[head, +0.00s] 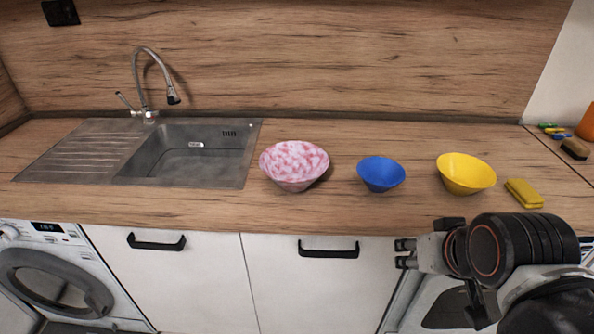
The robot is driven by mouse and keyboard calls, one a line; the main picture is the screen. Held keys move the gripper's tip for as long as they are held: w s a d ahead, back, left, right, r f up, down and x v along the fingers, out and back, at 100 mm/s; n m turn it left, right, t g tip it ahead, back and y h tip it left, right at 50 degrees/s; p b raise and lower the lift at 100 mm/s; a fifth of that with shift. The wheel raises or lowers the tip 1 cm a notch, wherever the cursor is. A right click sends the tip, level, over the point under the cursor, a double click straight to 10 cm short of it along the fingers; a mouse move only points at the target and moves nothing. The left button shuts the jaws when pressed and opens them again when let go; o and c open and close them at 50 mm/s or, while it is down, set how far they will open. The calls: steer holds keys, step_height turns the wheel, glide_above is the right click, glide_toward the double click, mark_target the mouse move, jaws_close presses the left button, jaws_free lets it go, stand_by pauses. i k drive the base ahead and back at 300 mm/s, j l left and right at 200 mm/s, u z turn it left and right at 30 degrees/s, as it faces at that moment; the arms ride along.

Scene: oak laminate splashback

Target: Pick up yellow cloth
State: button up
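The yellow cloth (524,193) lies folded on the wooden counter at the right, beside the yellow bowl (466,174). My gripper (403,254) is in front of the counter's front edge, below and to the left of the cloth, and points left. It is apart from the cloth. Its two fingertips show small and dark, with a slight gap between them, and I see nothing held there. My arm covers part of the cabinet fronts at the lower right.
A blue bowl (381,174) and a pink-white bowl (294,165) stand left of the yellow bowl. A sink (190,152) with a tap (143,88) is at the left. Cabinet handles (328,251) jut out below.

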mark_target(522, 191)
steer(key=i+l+z, duration=0.45)
steer(key=i+z, duration=0.2)
steer(key=i, duration=0.25)
steer(key=k+z, duration=0.15)
steer(key=i+u, duration=0.15)
